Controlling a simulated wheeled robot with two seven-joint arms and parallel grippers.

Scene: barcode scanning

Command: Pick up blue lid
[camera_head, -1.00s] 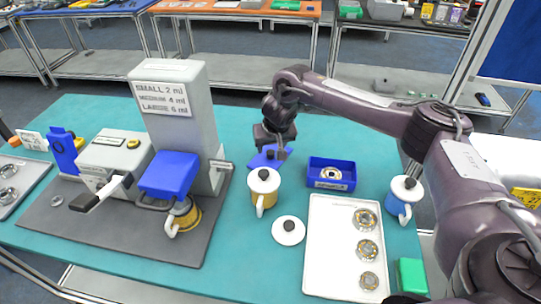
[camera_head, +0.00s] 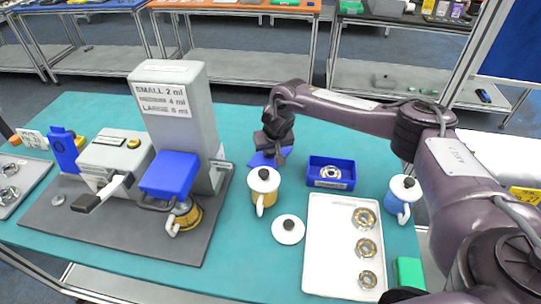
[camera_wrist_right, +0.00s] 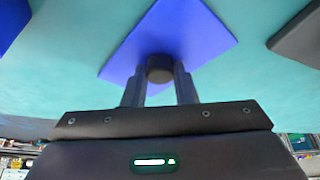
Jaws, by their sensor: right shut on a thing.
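The blue lid (camera_head: 257,159) is a flat blue square with a dark round knob (camera_wrist_right: 159,68) in its middle. It lies on the teal table behind the yellow mug. My right gripper (camera_head: 275,150) is over the lid, pointing down. In the right wrist view my right gripper (camera_wrist_right: 160,80) has its fingers on both sides of the knob, shut on it. The lid (camera_wrist_right: 185,30) extends beyond the fingers there. Whether the lid touches the table is hard to tell. My left gripper is not in view.
A yellow mug (camera_head: 263,190) with a white lid stands just in front. A blue bin (camera_head: 331,183) is to the right, near a white tray (camera_head: 316,240). A loose white lid (camera_head: 288,230) lies in front. A grey machine (camera_head: 185,115) stands left. The table's back area is clear.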

